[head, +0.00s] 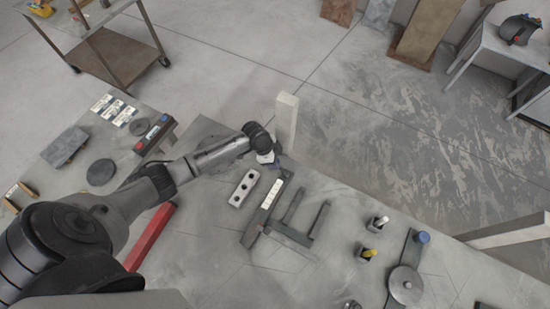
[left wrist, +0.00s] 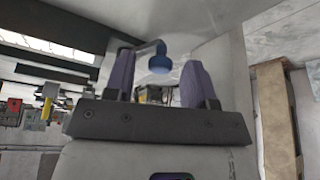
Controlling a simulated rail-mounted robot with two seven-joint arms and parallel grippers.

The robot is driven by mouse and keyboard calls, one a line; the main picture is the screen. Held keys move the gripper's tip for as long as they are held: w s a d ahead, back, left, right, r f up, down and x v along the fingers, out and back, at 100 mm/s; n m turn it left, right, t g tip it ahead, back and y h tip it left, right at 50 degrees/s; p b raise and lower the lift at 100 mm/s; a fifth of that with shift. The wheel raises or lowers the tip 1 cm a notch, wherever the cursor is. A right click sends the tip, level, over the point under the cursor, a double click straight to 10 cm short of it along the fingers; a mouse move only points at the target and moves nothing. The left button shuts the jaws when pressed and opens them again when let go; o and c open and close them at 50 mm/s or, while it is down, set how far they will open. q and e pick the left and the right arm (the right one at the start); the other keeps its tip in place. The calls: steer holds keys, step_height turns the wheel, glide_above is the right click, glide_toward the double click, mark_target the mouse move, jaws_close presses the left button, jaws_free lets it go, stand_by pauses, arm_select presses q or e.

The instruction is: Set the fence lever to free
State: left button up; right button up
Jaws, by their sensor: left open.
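My left gripper (head: 281,168) reaches in from the left over the bench, its purple fingertips small and partly hidden in the head view. In the left wrist view its two purple fingers (left wrist: 157,80) stand apart. A round blue knob (left wrist: 159,63) on a dark stem shows between them; I cannot tell its distance, and no contact is clear. Below the gripper in the head view lies a dark bar with a pale label strip (head: 272,193). A blue knob (head: 422,237) tops a dark arm at the right. I cannot tell which part is the fence lever. My right gripper is not visible.
A pale post (head: 286,118) stands close behind my left gripper. A plate with holes (head: 244,187), a dark forked bracket (head: 298,224), a yellow-topped holder (head: 367,255) and a round disc (head: 406,284) occupy the bench. A red bar (head: 150,237) lies by my left arm.

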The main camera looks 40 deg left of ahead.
arm_select(q)
jaws_close()
stand_by(0.4)
